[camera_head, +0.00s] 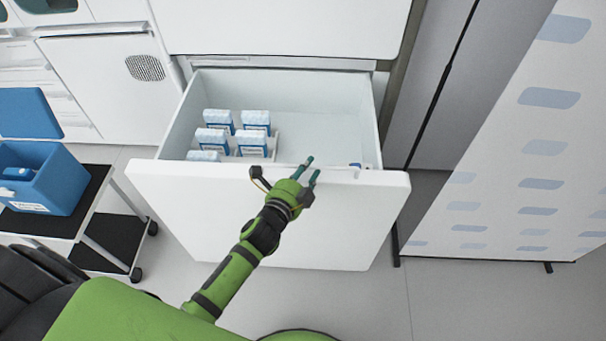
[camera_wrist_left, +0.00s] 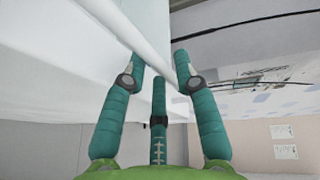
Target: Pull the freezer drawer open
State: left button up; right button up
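The white freezer drawer (camera_head: 225,210) stands pulled well out from its cabinet in the head view, with its inside showing. My left gripper (camera_head: 309,171) is at the top edge of the drawer front, right of its middle. One finger reaches over the rim and another stays on the near side. In the left wrist view, the fingers of the left gripper (camera_wrist_left: 159,65) are drawn in on either side of the white drawer edge (camera_wrist_left: 158,45). The exact contact is hard to see. My right gripper is not in view.
Several blue-and-white boxes (camera_head: 254,143) stand inside the drawer at the left. A cart (camera_head: 95,190) with a blue bin (camera_head: 62,185) is to the left. A patterned white panel (camera_head: 520,150) stands at the right. Floor (camera_head: 360,300) is clear in front of the drawer.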

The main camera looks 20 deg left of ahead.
pick_arm(q)
jog(key=v, duration=1.2)
